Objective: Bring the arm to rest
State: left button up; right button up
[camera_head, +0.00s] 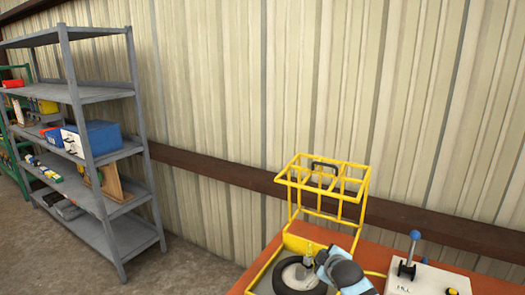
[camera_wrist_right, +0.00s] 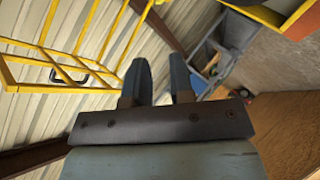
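My right gripper (camera_wrist_right: 160,75) shows in the right wrist view with its two fingers apart and nothing between them. In the head view part of my right arm (camera_head: 345,272) is at the bottom, over the orange table (camera_head: 398,222) and beside a dark wheel (camera_head: 298,283). The fingertips are hard to make out there. The yellow wire cage lid (camera_head: 322,182) stands raised behind the arm, and it also shows at the left of the wrist view (camera_wrist_right: 45,60). My left gripper is in neither view.
A grey shelf rack (camera_head: 105,150) with boxes and tools stands at the left. A white box (camera_head: 428,280) with a blue-knobbed lever (camera_head: 411,248) sits on the table at right. A corrugated wall (camera_head: 220,90) is behind. The floor between rack and table is clear.

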jog(key=s+f+m+y, duration=0.1)
jog(key=s+f+m, duration=0.1)
jog(key=s+f, duration=0.6)
jog(key=s+f+m+g, duration=0.1)
jog(key=s+f+m, duration=0.15)
jog(key=s, duration=0.85)
jog(key=s+f+m+y, duration=0.1)
jog(key=s+f, duration=0.5)
jog(key=s, duration=0.4)
jog(key=s+f+m, duration=0.1)
jog(key=s+m, duration=0.2)
jog(key=s, duration=0.9)
